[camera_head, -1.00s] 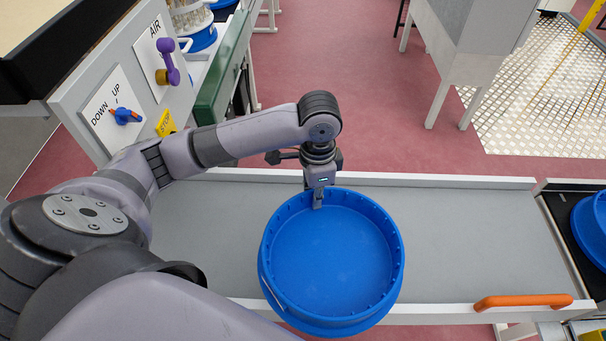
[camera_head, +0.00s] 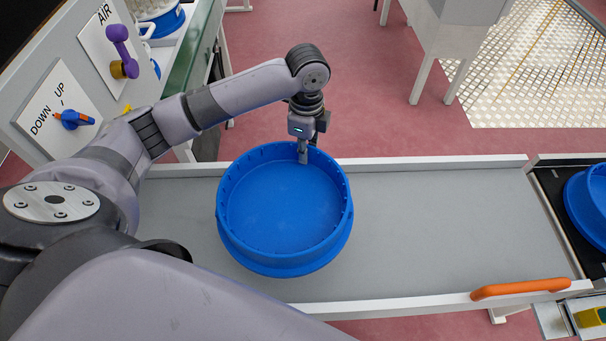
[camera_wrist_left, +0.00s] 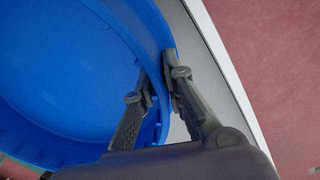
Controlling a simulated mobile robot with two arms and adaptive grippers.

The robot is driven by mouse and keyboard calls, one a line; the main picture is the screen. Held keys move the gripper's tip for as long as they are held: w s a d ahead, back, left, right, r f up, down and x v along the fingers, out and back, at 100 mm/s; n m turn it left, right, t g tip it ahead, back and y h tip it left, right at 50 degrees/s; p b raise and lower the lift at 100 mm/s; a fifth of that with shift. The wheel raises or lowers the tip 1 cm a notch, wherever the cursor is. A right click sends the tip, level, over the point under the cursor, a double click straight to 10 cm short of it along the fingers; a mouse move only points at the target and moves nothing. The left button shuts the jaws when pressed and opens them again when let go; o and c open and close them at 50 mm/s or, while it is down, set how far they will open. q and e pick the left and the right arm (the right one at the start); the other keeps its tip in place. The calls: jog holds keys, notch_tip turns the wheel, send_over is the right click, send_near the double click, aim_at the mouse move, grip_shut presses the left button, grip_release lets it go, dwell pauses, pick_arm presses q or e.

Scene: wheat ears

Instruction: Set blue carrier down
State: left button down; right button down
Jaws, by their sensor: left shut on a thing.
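The blue carrier (camera_head: 280,215) is a round, shallow, empty tub over the grey tray surface (camera_head: 430,215). My left gripper (camera_head: 303,152) is shut on its far rim, with one finger inside the wall and one outside. In the left wrist view the two fingers (camera_wrist_left: 160,95) pinch the wall of the blue carrier (camera_wrist_left: 80,60). The carrier looks roughly level. I cannot tell whether its base touches the grey surface. My right gripper is not in view.
The grey surface has raised white edges and an orange handle (camera_head: 520,288) at its front right. A panel with a blue-orange knob (camera_head: 75,119) and a purple lever (camera_head: 121,50) stands at the left. The tray's right half is clear.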

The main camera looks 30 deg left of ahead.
pick_arm(q)
notch_tip(320, 180, down, 12)
jog(key=shift+r, duration=0.1)
dwell(0.5)
jog(key=c, duration=2.1)
grip_release()
jog(key=o, duration=0.4)
jog(key=shift+o, duration=0.2)
notch_tip(320, 180, up, 12)
jog(key=shift+w, duration=0.15)
